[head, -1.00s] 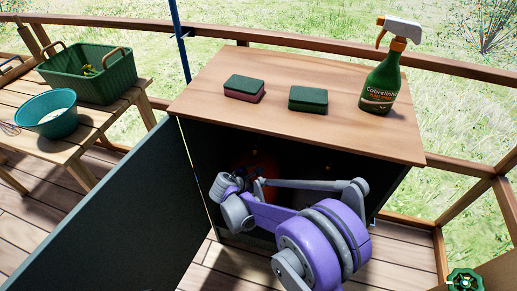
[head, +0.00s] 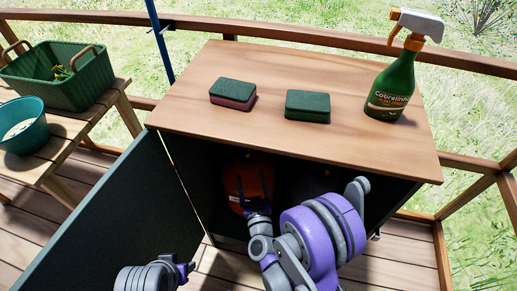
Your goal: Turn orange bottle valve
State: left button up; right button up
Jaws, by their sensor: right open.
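The orange bottle (head: 247,178) stands inside the dark cabinet (head: 184,165), in shadow near the left side of its opening. Its valve cannot be made out. My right gripper (head: 257,203) is open, just in front of the bottle's lower part. Whether it touches the bottle cannot be told. My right arm covers part of the opening. My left gripper (head: 186,271) shows small at the bottom edge, in front of the open door and away from the bottle. Its fingers are not clear.
The cabinet door (head: 120,220) stands open at the left. On the cabinet top (head: 330,75) are two sponges (head: 307,105) and a green spray bottle (head: 392,85). A bench at the left holds a green basket (head: 75,80) and a teal bucket (head: 22,135). Wooden railings run behind.

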aim_at(248, 153)
jog(key=shift+w+d+r+m+h+p, duration=0.1)
jog(key=shift+w+r+m+h+p, duration=0.05)
jog(key=shift+w+p, duration=0.35)
jog(key=shift+w+d+r+m+h+p, duration=0.15)
jog(key=shift+w+p, duration=0.25)
jog(key=shift+w, duration=0.2)
jog(key=w, duration=0.5)
jog(key=w+a+b, duration=0.1)
jog(key=w, duration=0.2)
jog(key=shift+w+f, duration=0.15)
jog(key=shift+f, duration=0.05)
grip_shut()
